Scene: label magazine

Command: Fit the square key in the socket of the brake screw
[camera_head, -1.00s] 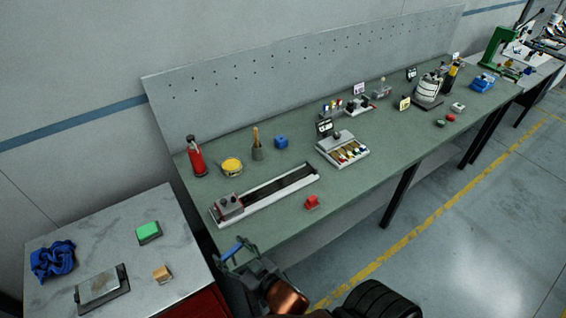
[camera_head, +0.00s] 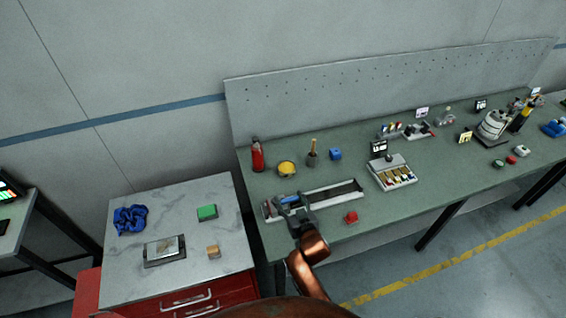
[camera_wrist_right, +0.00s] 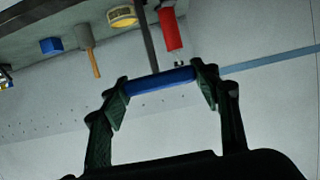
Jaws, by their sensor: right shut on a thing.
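My right gripper (camera_head: 292,203) is over the left end of the long label magazine (camera_head: 345,201). In the right wrist view its fingers (camera_wrist_right: 162,86) are shut on the blue handle of the square key (camera_wrist_right: 160,78). The key's grey shank (camera_wrist_right: 148,35) runs away from the handle. In the head view the blue handle (camera_head: 289,199) shows at the gripper. The grey block (camera_head: 269,209) at the magazine's left end is partly covered by the gripper. I cannot make out the brake screw or its socket, nor whether the key touches it. My left gripper is not in view.
A red block (camera_head: 351,217) lies in front. A label tray (camera_head: 391,177) is to the right. A marble-topped cabinet (camera_head: 180,199) stands left.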

